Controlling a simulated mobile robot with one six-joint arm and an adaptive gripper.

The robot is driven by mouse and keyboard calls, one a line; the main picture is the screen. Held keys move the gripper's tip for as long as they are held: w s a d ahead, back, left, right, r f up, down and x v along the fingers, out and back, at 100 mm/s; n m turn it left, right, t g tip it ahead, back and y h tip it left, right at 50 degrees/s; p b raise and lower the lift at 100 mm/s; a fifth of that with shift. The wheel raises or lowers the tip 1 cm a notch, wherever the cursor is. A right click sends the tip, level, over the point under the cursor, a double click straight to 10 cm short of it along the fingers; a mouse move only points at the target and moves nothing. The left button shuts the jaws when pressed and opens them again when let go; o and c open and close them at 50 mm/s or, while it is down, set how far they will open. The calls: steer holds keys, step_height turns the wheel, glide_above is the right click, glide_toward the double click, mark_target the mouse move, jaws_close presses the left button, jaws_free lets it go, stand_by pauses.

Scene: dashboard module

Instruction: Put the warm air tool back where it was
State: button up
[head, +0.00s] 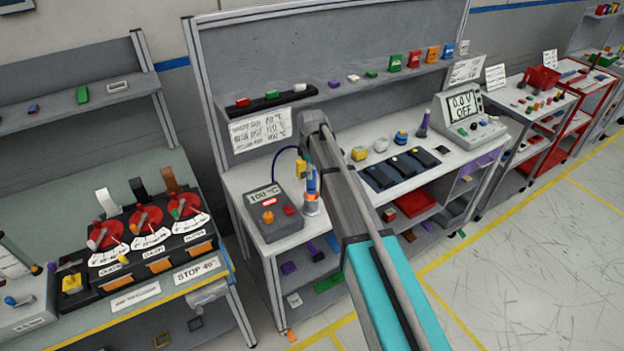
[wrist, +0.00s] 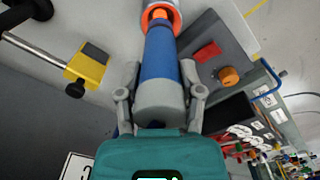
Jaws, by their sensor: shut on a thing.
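The warm air tool (wrist: 160,52) has a blue handle, a grey rear end and an orange tip. My gripper (wrist: 161,98) is shut on its grey end. The tip points at an orange-rimmed holder (wrist: 175,18) and overlaps it; I cannot tell how deep it sits. In the head view the tool (head: 311,181) stands roughly upright above the white and orange holder (head: 312,206), beside the grey heater station (head: 272,212) that reads 100 °C. My arm hides most of the gripper there.
A yellow block-like item (wrist: 88,65) with a dark knob lies left of the tool in the wrist view. A dark tray (head: 400,168) lies on the bench right of my arm. A shelf (head: 360,82) with small parts runs above. A dark blue cable (head: 285,150) arches behind the station.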

steer(key=shift+f+b, duration=1.5)
steer(key=shift+f, duration=0.4)
steer(key=o, duration=1.1)
steer(key=shift+o, duration=0.2)
steer(key=shift+r, duration=0.25)
step_height(320, 180, up, 12)
steer(key=p, duration=1.2)
